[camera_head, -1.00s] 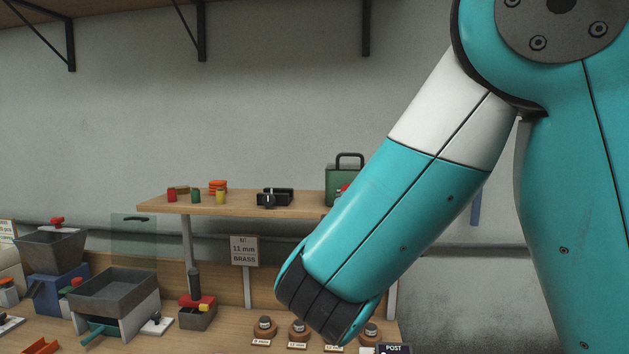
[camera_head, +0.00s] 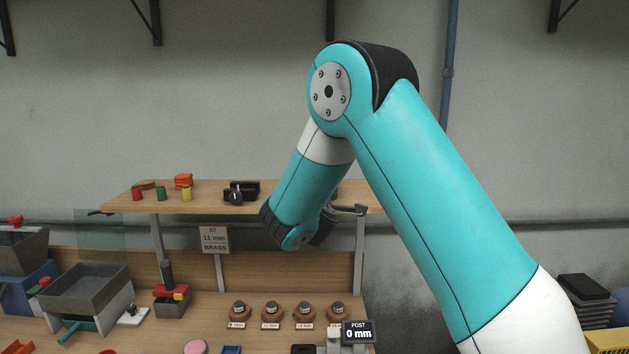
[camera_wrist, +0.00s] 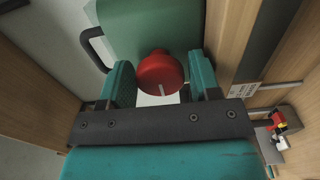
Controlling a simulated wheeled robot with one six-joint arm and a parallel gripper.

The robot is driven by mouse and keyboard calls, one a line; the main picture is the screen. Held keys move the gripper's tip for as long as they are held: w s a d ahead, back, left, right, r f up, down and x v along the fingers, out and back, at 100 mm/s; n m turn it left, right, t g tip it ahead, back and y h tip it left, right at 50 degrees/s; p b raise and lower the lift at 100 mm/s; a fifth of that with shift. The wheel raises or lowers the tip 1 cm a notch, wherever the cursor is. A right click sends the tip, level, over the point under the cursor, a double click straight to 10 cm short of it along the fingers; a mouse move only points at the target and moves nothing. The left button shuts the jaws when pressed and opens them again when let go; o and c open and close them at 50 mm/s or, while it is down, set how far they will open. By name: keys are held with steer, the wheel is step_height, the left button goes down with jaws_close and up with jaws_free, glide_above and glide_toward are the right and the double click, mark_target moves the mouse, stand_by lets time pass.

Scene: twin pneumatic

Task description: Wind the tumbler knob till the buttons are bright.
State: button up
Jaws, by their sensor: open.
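The tumbler is a green box (camera_wrist: 150,22) with a dark carrying handle (camera_wrist: 92,45), seen close up in the wrist view. Its round red knob (camera_wrist: 160,73) has a pale line on its face. My gripper (camera_wrist: 160,76) is open, with one teal finger to each side of the knob. I cannot tell whether either finger touches it. A white surface shows just below the knob between the fingers. In the head view my arm hides the tumbler and most of my gripper. I cannot make out buttons in a lit or dull state.
The wooden shelf (camera_head: 290,206) carries small coloured pots and a black device (camera_head: 242,191). Below it are a sign reading 11 mm brass (camera_head: 215,240), a grey hopper (camera_head: 88,287), several labelled round pieces on the bench, and a display (camera_head: 358,332) reading 0 mm.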

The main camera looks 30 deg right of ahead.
steer(key=shift+w+d, duration=0.1)
steer(key=shift+w, duration=0.05)
steer(key=shift+c, duration=0.2)
steer(key=c, duration=0.6)
steer(key=shift+f+b, duration=0.15)
steer(key=shift+b, duration=0.35)
